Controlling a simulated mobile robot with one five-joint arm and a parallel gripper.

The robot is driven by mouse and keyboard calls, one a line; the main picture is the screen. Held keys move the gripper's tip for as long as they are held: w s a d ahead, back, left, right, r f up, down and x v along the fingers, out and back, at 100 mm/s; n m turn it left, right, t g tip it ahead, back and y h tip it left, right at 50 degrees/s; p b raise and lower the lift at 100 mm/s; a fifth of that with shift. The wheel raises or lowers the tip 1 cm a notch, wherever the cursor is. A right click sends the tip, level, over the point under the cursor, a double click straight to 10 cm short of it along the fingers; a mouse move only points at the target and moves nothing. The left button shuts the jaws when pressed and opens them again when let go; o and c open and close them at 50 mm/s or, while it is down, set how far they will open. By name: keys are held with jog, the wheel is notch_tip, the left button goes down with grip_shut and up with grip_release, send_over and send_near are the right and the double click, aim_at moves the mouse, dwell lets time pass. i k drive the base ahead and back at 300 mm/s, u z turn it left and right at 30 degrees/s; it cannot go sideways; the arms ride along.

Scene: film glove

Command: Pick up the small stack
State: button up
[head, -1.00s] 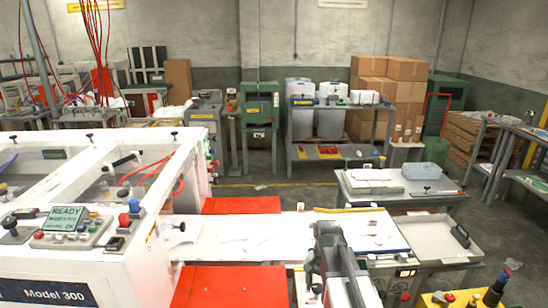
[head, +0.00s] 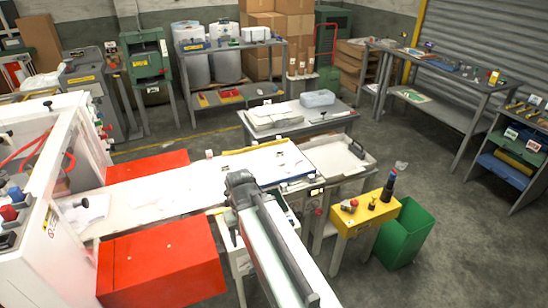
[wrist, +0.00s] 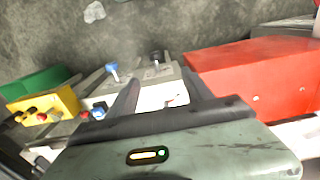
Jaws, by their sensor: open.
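My gripper (wrist: 162,92) shows in the wrist view with its two dark fingers apart and nothing seen held between them. A pale surface with small, unclear items (wrist: 172,98) lies beyond the fingertips. In the head view a white worktable (head: 240,167) carries thin white film pieces (head: 182,174) and small items. A low pile of white flat pieces (head: 275,116) lies on a grey table (head: 335,122) behind it. I cannot tell which of these is the small stack.
Red boxes (head: 160,262) flank the worktable; one red box also shows in the wrist view (wrist: 255,80). A yellow control box (head: 367,213) and a green bin (head: 408,235) stand to the right. A white machine (head: 75,130) fills the left. Open floor (head: 435,185) lies at right.

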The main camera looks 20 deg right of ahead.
aim_at(287, 156)
jog(key=u, duration=3.55)
jog(key=k, duration=1.15)
jog(key=z, duration=1.9)
jog(key=i, duration=1)
jog(key=u, duration=0.05)
